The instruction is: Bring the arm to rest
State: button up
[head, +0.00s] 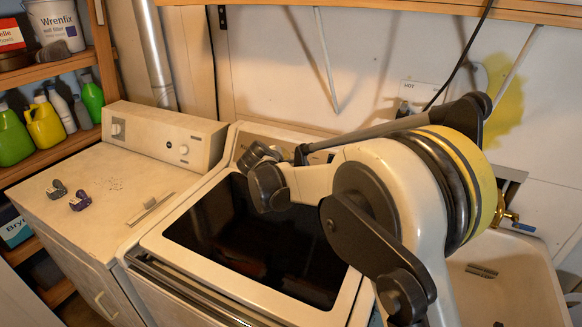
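My arm reaches across the right half of the head view, over the washing machine (180,246) and in front of the sink (535,285). Its dark end, my gripper (260,156), is above the back part of the washer's dark glass lid (250,235). The gripper is small and partly covered by my own wrist. I cannot make out its fingertips or whether they are apart. No held object can be made out.
A dryer (150,165) on the left bears two small dark fittings (57,188) (80,201). Shelves (50,68) with bottles and a bucket (56,25) stand at far left. A brass tap (505,215) is over the sink, which holds a small metal piece (481,271). A cable hangs behind.

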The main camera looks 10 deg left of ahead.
jog(key=shift+s+a+r, duration=0.1)
jog(key=shift+s+r, duration=0.25)
jog(key=shift+s, duration=0.1)
jog(key=s+d+r+m+g+b, duration=0.1)
jog(key=s+d+r+m, duration=0.3)
jog(key=s+d, duration=0.5)
jog(key=s+d+r+m+g+b, duration=0.1)
jog(key=s+d+r+m+g, duration=0.15)
jog(key=s+d+m, duration=0.7)
jog(key=s+d+f+m, duration=0.2)
jog(key=s+d, duration=0.1)
jog(key=s, duration=0.4)
jog(key=s+d+f+m+y+b, duration=0.1)
jog(key=s+d+f+m, duration=0.2)
jog(key=s, duration=0.4)
jog(key=s+d+f+m+y, duration=0.1)
jog(key=s+d, duration=0.3)
jog(key=s, duration=0.4)
jog(key=shift+f+m+b, duration=0.3)
jog(key=shift+f+m, duration=0.35)
jog(key=shift+m, duration=0.1)
